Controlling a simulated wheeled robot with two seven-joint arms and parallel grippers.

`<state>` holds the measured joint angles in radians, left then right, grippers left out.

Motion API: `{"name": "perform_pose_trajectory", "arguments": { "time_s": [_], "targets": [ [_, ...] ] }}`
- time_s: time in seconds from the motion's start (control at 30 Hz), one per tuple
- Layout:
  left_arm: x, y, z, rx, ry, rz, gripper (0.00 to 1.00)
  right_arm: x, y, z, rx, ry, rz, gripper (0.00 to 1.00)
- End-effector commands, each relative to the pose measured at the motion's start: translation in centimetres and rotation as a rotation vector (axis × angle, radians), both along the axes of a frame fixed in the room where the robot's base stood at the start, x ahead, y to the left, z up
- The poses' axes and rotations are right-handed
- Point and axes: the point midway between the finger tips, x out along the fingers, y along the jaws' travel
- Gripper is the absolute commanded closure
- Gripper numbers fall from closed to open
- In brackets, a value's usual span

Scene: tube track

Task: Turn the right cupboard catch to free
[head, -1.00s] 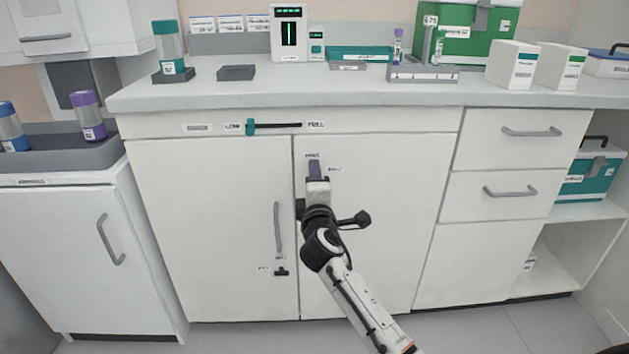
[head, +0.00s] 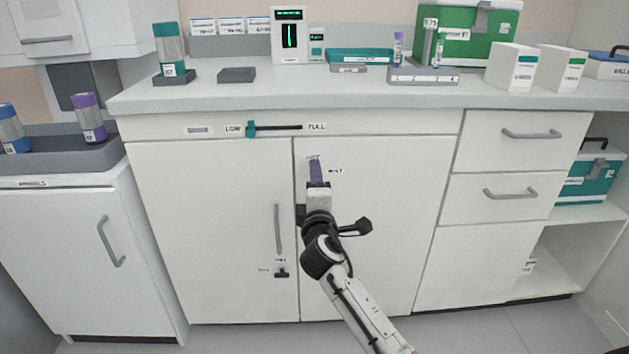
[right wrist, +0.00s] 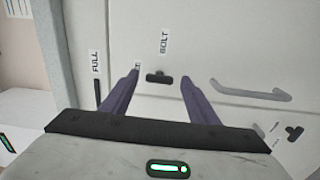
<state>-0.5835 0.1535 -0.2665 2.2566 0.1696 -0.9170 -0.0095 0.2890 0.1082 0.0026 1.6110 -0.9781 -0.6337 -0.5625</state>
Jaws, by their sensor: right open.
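The right cupboard catch (right wrist: 158,77) is a small black bar on the white right door (head: 390,220). In the right wrist view it lies between my finger tips, apart from both. Its short nub seems to point toward the BOLT label (right wrist: 164,41). A second label (right wrist: 138,67) is partly covered by a finger. My right gripper (head: 314,162) has purple fingers and is open in front of the catch; it also shows in the right wrist view (right wrist: 159,76). In the head view the gripper hides the catch. My left gripper is out of view.
The left door has a grey handle (head: 278,229) and another black catch (head: 281,273) low down. A teal slider (head: 251,129) sits on the panel above. Drawers with handles (head: 531,133) are at right. The counter (head: 300,92) above holds boxes and racks.

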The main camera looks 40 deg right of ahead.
Motion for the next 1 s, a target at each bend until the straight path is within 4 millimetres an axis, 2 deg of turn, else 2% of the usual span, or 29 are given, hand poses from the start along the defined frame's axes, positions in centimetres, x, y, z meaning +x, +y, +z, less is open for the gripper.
{"name": "perform_pose_trajectory", "arguments": {
  "time_s": [0.07,0.3,0.5,1.0],
  "targets": [
    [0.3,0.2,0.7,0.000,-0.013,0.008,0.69,-1.2,0.8,0.1,0.002,0.002,0.002,0.45],
    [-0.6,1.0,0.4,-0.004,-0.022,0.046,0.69,-5.3,3.3,0.1,0.005,0.002,0.002,0.45],
    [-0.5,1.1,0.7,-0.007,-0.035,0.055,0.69,-7.4,4.6,0.0,0.003,0.001,0.001,0.45],
    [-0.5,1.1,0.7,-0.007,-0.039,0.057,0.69,-7.9,4.9,0.0,0.002,-0.001,0.001,0.45]
  ]
}}
